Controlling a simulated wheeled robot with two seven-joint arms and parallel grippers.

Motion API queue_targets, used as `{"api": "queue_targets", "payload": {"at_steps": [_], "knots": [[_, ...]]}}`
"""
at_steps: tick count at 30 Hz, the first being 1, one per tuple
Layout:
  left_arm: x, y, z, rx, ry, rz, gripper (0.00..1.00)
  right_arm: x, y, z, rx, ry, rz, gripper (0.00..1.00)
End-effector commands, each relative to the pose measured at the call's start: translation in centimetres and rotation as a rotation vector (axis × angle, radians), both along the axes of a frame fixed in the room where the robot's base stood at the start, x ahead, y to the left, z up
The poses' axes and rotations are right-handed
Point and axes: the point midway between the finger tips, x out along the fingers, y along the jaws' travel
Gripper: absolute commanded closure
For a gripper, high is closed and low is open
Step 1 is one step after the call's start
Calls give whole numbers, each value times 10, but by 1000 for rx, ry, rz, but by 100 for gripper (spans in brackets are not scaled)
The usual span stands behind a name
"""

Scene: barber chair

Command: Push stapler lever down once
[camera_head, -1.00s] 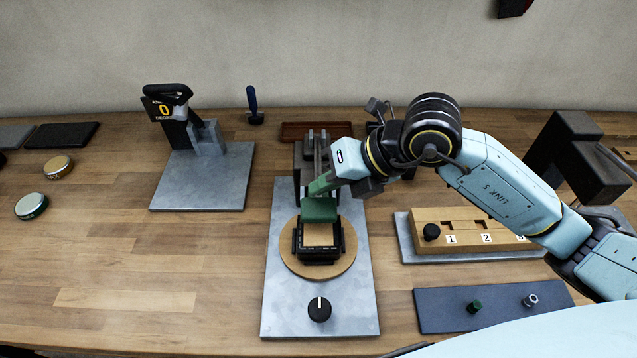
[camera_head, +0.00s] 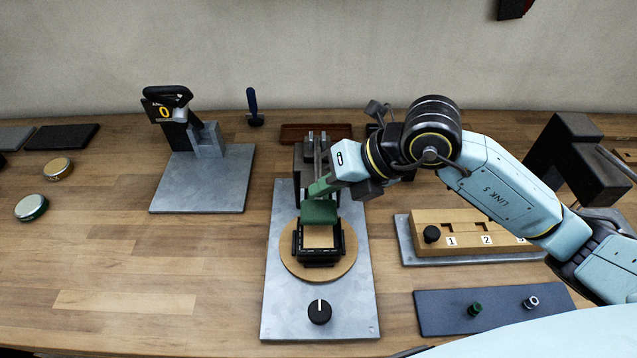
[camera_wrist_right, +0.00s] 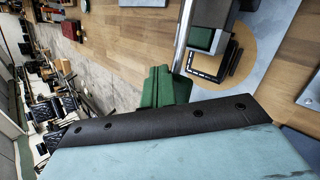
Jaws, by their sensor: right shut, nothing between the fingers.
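The stapler-like press stands in the middle on a grey metal plate (camera_head: 288,310). It has grey upright bars (camera_head: 310,148) at the back and a green block (camera_head: 318,211) above a black-framed tan square (camera_head: 318,238). My right gripper (camera_head: 321,187) is shut and empty, its green fingers just above and behind the green block. Whether they touch it is unclear. In the right wrist view my green fingers (camera_wrist_right: 163,88) lie beside a silver bar (camera_wrist_right: 184,35), with the green block (camera_wrist_right: 201,38) further off. My left gripper is out of view.
A black knob (camera_head: 319,311) sits at the plate's front. Left is a gauge stand (camera_head: 193,140); right are a numbered wooden block (camera_head: 465,230) and a dark blue mat (camera_head: 450,312). My right arm spans the right side. The table's front left is clear.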

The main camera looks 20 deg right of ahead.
Motion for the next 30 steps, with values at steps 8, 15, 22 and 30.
{"api": "queue_targets", "payload": {"at_steps": [8,15,22,30], "knots": [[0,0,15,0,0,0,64,2,0,18,0,2,2,100],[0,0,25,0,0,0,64,4,-1,33,1,2,2,100],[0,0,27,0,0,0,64,5,-1,36,0,2,0,100],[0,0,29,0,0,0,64,6,-1,39,1,0,0,100]]}}
